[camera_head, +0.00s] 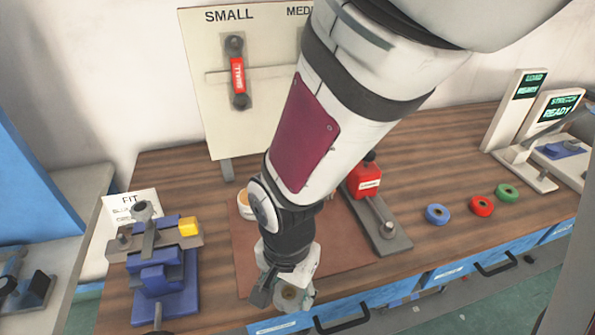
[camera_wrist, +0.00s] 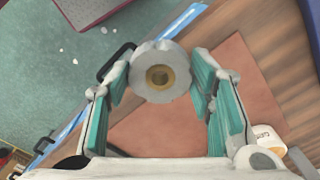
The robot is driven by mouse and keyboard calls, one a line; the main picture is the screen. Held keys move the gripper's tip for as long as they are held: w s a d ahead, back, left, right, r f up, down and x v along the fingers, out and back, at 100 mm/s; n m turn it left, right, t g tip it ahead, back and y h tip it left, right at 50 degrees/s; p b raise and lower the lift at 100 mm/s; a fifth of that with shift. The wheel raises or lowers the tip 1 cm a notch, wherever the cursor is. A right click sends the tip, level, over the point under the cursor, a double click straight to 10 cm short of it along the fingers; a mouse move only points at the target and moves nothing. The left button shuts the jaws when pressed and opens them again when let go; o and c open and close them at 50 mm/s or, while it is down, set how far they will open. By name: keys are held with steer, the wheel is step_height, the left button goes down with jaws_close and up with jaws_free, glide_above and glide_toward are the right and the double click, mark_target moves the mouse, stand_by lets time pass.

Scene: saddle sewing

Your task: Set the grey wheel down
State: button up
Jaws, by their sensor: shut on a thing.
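The grey wheel (camera_wrist: 160,72) is a pale scalloped disc with a brass-coloured hub, held between the fingertips of my gripper (camera_wrist: 161,78) in the wrist view. The two teal finger pads stand on either side of it. In the head view my gripper (camera_head: 286,290) hangs over the front edge of the brown mat (camera_head: 245,262), and the wheel (camera_head: 290,298) shows small and partly hidden at its tip. The mat also shows below the wheel in the wrist view (camera_wrist: 150,130). I cannot tell the wheel's exact height above it.
Blue (camera_head: 437,214), red (camera_head: 482,206) and green (camera_head: 508,192) rings lie on the wooden table at right. A red device (camera_head: 365,180) stands right of the mat, a blue clamp fixture (camera_head: 165,275) left. A pale round container (camera_head: 246,206) sits behind my arm. Drawers line the table front.

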steer(key=shift+s+f, duration=0.3)
steer(key=shift+s, duration=0.45)
steer(key=w+b, duration=0.1)
steer(key=w, duration=0.4)
steer(key=w+d+f, duration=0.1)
steer(key=w, duration=0.4)
steer(key=w+d+b, duration=0.1)
steer(key=w, duration=0.4)
steer(key=shift+w+d+f+b, duration=0.1)
steer(key=shift+d+f+b, duration=0.15)
steer(key=shift+b, duration=0.1)
steer(key=shift+f, duration=1.7)
steer(key=shift+f+b, duration=0.2)
steer(key=shift+b, duration=0.1)
steer(key=o, duration=1.2)
steer(key=shift+o, duration=0.5)
